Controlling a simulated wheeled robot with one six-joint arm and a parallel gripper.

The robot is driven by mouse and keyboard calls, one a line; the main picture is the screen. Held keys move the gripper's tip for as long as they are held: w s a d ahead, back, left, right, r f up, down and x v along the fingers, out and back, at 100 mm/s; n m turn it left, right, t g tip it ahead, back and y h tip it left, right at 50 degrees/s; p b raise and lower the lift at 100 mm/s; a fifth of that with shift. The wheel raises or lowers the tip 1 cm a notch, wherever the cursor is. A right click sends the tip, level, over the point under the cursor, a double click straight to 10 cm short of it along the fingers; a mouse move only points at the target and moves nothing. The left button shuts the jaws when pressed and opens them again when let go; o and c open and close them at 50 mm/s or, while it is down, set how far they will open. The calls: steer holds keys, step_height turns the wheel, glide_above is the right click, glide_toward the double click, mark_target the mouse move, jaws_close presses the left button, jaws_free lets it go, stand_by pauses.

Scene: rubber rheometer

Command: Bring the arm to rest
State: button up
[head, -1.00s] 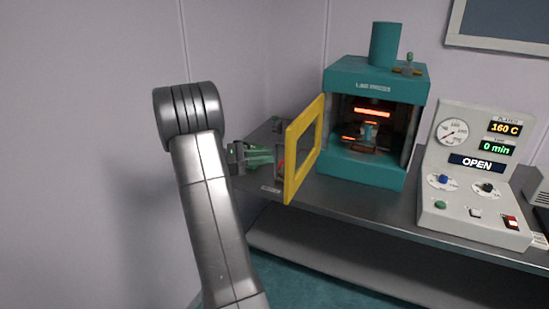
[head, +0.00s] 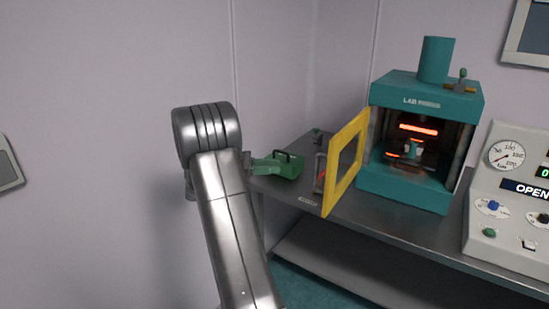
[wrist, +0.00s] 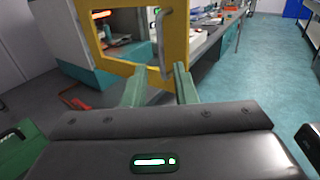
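My arm (head: 222,215) stands up in the front of the head view, and its bent grey joint (head: 207,133) is at the top. My gripper is mostly hidden behind the arm there, with only a bit of green showing beside it. The yellow-framed door (wrist: 110,67) of the press shows beyond the fingertips. In the head view this door (head: 334,190) stands open to the right of my arm.
The teal lab press (head: 405,188) glows orange inside, on the grey bench (head: 375,233). A green holder (head: 286,168) is on the bench's left end, close to my arm. A control panel (head: 505,225) reads OPEN.

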mark_target(318, 167)
steer(key=d, duration=0.4)
steer(key=d+p, duration=0.1)
steer(key=d, duration=0.4)
steer(key=w+d+p, duration=0.1)
steer(key=d, duration=0.3)
steer(key=shift+d, duration=0.35)
steer(key=shift+s+d, duration=0.15)
steer(key=shift+s, duration=0.05)
steer(key=shift+w, duration=0.1)
